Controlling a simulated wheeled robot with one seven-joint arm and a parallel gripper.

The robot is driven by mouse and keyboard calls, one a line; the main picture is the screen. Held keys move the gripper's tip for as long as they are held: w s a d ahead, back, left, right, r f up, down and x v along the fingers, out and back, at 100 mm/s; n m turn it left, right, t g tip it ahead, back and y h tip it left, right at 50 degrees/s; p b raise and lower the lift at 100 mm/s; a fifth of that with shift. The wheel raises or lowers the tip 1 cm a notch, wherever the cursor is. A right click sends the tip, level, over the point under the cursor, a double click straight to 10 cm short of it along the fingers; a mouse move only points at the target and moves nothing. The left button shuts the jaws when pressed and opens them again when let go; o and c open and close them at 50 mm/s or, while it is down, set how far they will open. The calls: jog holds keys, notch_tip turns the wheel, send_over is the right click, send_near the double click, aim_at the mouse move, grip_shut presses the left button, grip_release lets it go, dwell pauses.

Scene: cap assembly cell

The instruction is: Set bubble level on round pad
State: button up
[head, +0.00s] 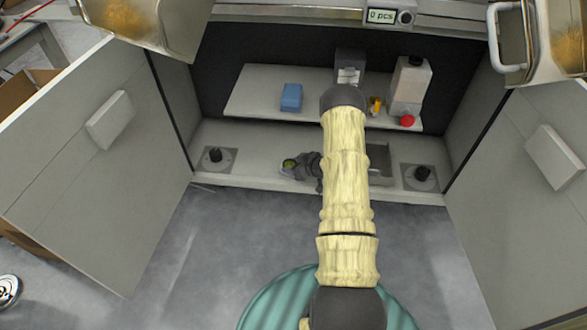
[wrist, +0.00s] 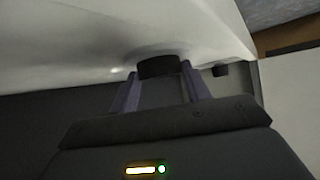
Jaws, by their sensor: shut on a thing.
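The bubble level (head: 289,163) shows in the head view as a small round green-yellow piece at the front of the cabinet's lower deck. My gripper (head: 299,165) reaches in from its right and is shut on it. In the wrist view my gripper (wrist: 158,88) has its two purple fingers on either side of a dark round piece (wrist: 158,66), just below a large white surface. I cannot tell whether the level touches anything beneath it. I cannot pick out the round pad for certain; my arm and gripper hide part of the deck.
The upper shelf (head: 258,108) holds a blue box (head: 291,97), a dark box (head: 349,66) and a white bottle (head: 410,85). Open cabinet doors (head: 75,190) flank both sides.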

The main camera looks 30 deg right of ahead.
dwell(0.3)
jog(key=o, duration=1.1)
jog(key=shift+c, duration=0.2)
jog(key=shift+s+d+r+p, duration=0.15)
jog(key=shift+s+r+p, duration=0.15)
jog(key=shift+r+p, duration=0.15)
jog(key=shift+p+v, duration=3.05)
jog(key=shift+v, duration=2.5)
jog(key=shift+s+f, duration=0.15)
jog(key=shift+f, duration=0.05)
